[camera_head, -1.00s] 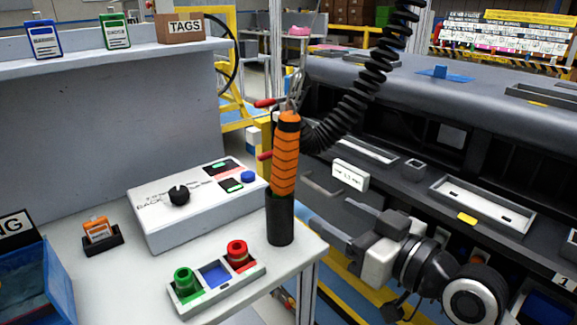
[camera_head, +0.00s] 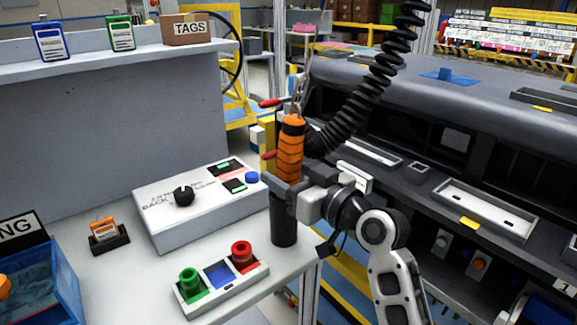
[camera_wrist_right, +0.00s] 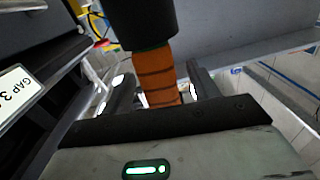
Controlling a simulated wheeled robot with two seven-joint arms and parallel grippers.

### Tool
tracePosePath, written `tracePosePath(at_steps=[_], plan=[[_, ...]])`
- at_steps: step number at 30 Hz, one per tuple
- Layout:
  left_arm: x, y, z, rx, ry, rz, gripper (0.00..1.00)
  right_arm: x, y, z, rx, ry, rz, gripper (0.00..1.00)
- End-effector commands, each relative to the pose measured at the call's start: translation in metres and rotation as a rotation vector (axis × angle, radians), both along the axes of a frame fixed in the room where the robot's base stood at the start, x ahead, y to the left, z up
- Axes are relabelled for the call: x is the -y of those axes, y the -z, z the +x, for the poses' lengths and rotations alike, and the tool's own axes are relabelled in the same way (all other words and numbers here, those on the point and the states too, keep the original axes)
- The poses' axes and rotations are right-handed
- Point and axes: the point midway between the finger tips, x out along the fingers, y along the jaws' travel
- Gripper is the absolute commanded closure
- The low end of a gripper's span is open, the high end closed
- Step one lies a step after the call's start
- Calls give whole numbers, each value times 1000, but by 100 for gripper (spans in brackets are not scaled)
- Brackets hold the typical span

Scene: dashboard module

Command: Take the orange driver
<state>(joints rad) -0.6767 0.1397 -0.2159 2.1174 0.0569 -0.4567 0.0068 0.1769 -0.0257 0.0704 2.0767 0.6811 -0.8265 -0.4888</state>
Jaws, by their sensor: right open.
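The orange driver (camera_head: 290,150), banded in black, stands upright in a black cylindrical holder (camera_head: 284,222) at the table's right edge. My right gripper (camera_head: 284,186) is open at the lower part of the orange grip, just above the holder. In the right wrist view, the orange driver (camera_wrist_right: 159,85) shows between the two fingers of my right gripper (camera_wrist_right: 160,88), with the dark holder at the top of the picture. Whether either finger touches it I cannot tell. My left gripper is not in view.
A white control box (camera_head: 197,207) stands left of the driver. A tray with a green and a red button piece (camera_head: 222,285) lies in front. A blue bin (camera_head: 45,285) is at the left. The grey dashboard module (camera_head: 440,110) fills the right side.

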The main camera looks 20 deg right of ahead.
Motion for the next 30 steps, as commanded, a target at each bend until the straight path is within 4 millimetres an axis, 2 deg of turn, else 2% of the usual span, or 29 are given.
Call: tracePosePath(at_steps=[4,12,13,19,30], plan=[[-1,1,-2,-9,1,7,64,-7,-1,17,0,1,3,40],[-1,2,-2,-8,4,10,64,-8,0,20,0,2,0,40],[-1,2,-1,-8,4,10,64,-8,0,20,0,2,0,43],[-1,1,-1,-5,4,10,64,-8,0,20,-1,2,1,99],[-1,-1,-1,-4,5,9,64,-8,-5,20,5,2,1,100]])
